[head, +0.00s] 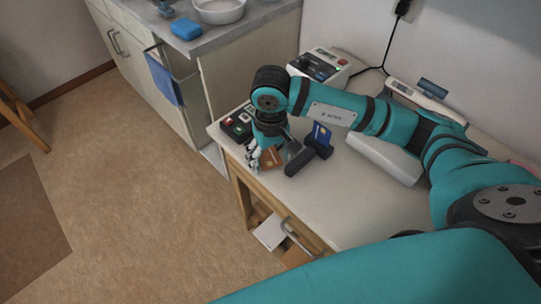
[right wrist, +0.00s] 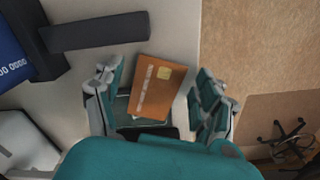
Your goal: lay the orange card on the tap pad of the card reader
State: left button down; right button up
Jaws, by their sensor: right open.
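The orange card (right wrist: 152,85) lies between the spread fingers of my right gripper (right wrist: 158,100) in the right wrist view, with gaps on both sides. In the head view the orange card (head: 273,158) shows near the table's front left edge, beside the fingers of my right gripper (head: 265,155). A dark device with red and green keys (head: 238,124), seemingly the card reader, sits at the left table corner, partly behind the gripper. I cannot tell whether the card touches it; its tap pad is not clearly seen. My left gripper is not in view.
A white device with a dark screen (head: 319,64) stands at the back. The table top (head: 345,205) is clear in front. A counter with a blue sponge (head: 186,28) is at upper left.

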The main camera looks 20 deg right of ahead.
aim_at(271, 162)
jog(key=shift+r, duration=0.1)
jog(key=shift+r+p, duration=0.2)
jog(key=shift+p, duration=0.15)
notch_tip(271, 162, up, 12)
jog(key=b, duration=0.1)
jog(key=shift+f, duration=0.15)
